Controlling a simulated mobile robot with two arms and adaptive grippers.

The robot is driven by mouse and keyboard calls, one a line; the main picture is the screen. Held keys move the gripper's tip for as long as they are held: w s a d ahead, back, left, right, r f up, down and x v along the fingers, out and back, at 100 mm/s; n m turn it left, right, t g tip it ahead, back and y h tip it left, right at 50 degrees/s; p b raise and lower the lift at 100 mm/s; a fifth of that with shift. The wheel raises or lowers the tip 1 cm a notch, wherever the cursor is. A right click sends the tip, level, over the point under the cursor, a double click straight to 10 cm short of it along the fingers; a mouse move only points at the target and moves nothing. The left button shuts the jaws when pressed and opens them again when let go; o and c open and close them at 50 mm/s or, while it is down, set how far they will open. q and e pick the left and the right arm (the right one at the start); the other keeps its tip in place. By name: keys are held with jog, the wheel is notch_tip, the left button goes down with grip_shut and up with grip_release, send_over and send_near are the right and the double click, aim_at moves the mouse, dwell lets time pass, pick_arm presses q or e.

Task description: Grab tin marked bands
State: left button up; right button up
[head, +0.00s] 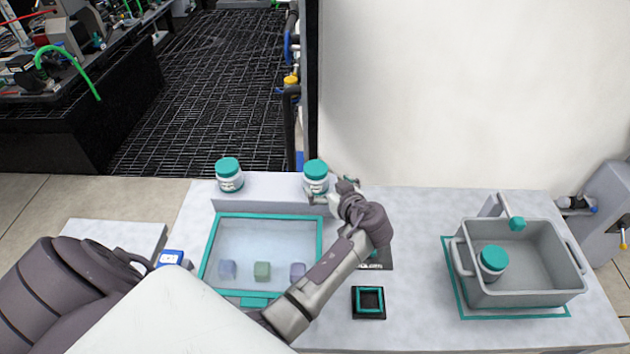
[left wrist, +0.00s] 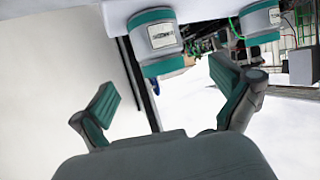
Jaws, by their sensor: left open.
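Two white tins with teal lids stand on the raised ledge at the back of the table, a left one (head: 229,182) and a right one (head: 316,184). My left gripper (head: 326,190) is open at the right tin, its fingers near the tin's sides. In the left wrist view the fingers (left wrist: 170,96) are spread and empty. One labelled tin (left wrist: 162,36) lies ahead between them, apart from the pads, and another tin (left wrist: 262,20) is to its right. I cannot read the labels surely. A third teal-lidded tin (head: 493,266) is in the grey tote. My right gripper is out of view.
The grey tote (head: 525,300) stands on a teal-edged mat at the right. A teal-framed tray (head: 212,245) holds three small blocks. A black square holder (head: 369,314) lies front centre. A white wall (head: 470,90) rises behind the table.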

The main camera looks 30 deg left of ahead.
aim_at(322, 181)
pick_arm(q)
jog(key=x, duration=0.3)
jog(key=shift+f+b, duration=0.1)
jog(key=shift+b, duration=0.2)
jog(key=shift+w+a+f, duration=0.2)
jog(key=shift+a, duration=0.2)
jog(key=b+x, duration=0.1)
jog(key=x, duration=0.4)
jog(key=shift+d+f+b, duration=0.1)
jog(key=shift+d+b, duration=0.05)
jog(key=shift+b, duration=0.2)
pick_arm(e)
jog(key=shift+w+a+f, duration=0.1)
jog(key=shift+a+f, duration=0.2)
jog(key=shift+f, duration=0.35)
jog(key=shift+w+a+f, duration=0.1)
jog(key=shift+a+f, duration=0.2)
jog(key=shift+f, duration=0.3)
pick_arm(q)
jog(key=shift+d, duration=0.1)
jog(key=shift+c, duration=1)
jog(key=c, duration=1.1)
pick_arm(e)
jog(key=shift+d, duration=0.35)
